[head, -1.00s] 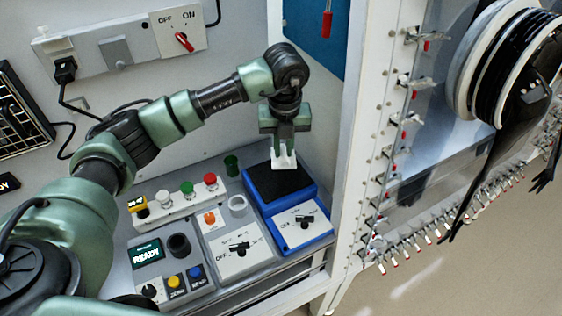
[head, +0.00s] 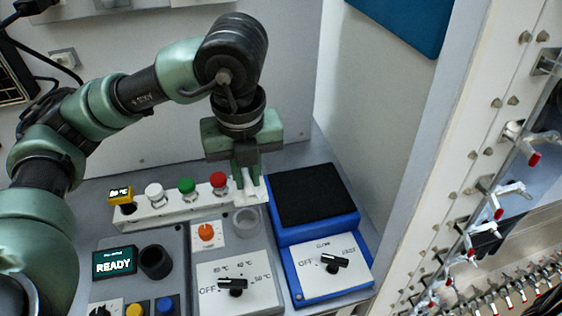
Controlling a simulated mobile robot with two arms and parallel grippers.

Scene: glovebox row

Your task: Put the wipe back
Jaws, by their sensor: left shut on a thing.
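My left gripper (head: 252,190) points down at the right end of the white rack, left of the blue unit. It is shut on a small white thing, which I take to be the wipe. Its shape is hard to tell against the pale fingers and the white rack. I cannot tell whether it touches anything below. The green cup seen earlier behind the rack is hidden now, probably by the gripper. My right gripper is not in view.
The white rack (head: 150,213) has white, green and red knobs. The blue unit (head: 283,236) with a black pad (head: 312,196) stands to the right. A white wall is at right.

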